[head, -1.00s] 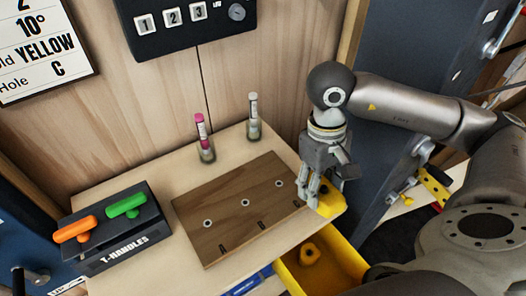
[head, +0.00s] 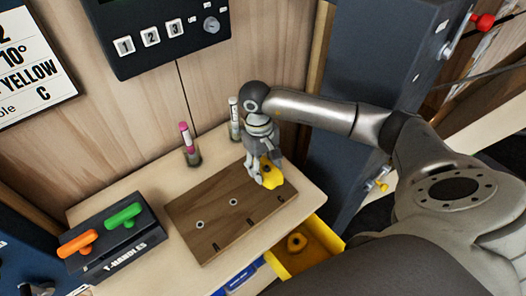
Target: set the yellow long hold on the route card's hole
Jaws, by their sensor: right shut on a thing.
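A yellow hold (head: 271,179) is in my right gripper (head: 264,172), whose fingers are shut on it. The gripper points down over the right end of the brown wooden board (head: 208,229). The hold covers the board's rightmost hole, and I cannot tell whether it touches the board. Two ringed holes, one at left (head: 199,225) and one in the middle (head: 233,202), are bare. Letters mark the board's front side, below the holes. The route card (head: 32,62) on the wall reads 10°, YELLOW and Hole C, partly cut off. My left gripper is not in view.
A black T-handles box (head: 118,243) holds an orange handle (head: 78,243) and a green handle (head: 124,215) at left. Two markers in cups, one pink (head: 187,138) and one white (head: 234,113), stand behind the board.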

